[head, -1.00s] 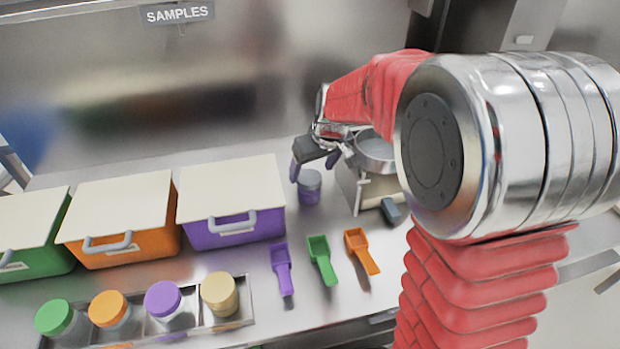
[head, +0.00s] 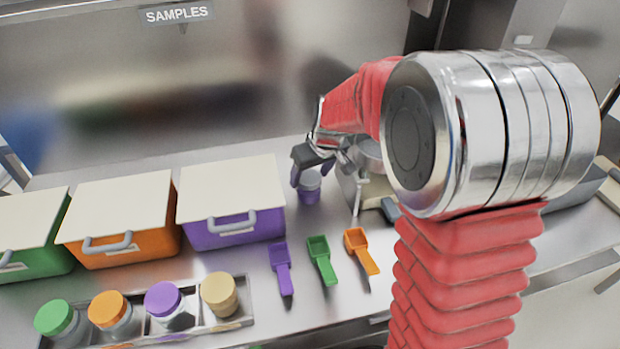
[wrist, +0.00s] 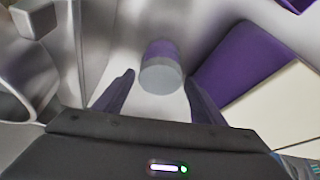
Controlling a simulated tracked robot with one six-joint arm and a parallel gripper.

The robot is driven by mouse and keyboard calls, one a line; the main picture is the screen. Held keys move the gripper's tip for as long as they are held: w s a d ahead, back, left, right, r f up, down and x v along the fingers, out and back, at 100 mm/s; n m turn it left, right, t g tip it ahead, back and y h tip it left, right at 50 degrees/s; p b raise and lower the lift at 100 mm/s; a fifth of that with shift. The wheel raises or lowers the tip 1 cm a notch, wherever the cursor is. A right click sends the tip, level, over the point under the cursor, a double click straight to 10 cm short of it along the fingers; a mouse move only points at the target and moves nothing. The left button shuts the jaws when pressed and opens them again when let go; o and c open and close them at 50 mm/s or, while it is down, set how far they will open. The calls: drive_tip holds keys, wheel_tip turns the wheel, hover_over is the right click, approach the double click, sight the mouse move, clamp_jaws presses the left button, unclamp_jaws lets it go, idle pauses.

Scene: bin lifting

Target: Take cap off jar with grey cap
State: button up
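The jar with the grey cap (head: 309,189) stands on the bench right of the purple bin; its body looks purple. In the wrist view its round grey cap (wrist: 160,77) faces me, with the purple body (wrist: 161,49) behind it. My gripper (head: 304,177) is at the jar, its dark fingers beside the jar's upper part in the head view. In the wrist view the fingers (wrist: 159,88) are spread wide on either side of the cap, with clear gaps. My gripper is open and holds nothing.
A metal machine (head: 374,185) stands just right of the jar. The lidded purple bin (head: 262,224) is close on the left. Purple (head: 283,270), green (head: 321,260) and orange (head: 361,250) scoops lie in front. A rack (head: 240,322) of several capped jars sits at front left.

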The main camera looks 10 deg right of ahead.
sight(311, 179)
drive_tip(key=c, duration=0.8)
drive_tip(key=shift+r, duration=0.15)
wheel_tip(311, 179, up, 10)
drive_tip(key=shift+f, duration=0.1)
idle(0.6)
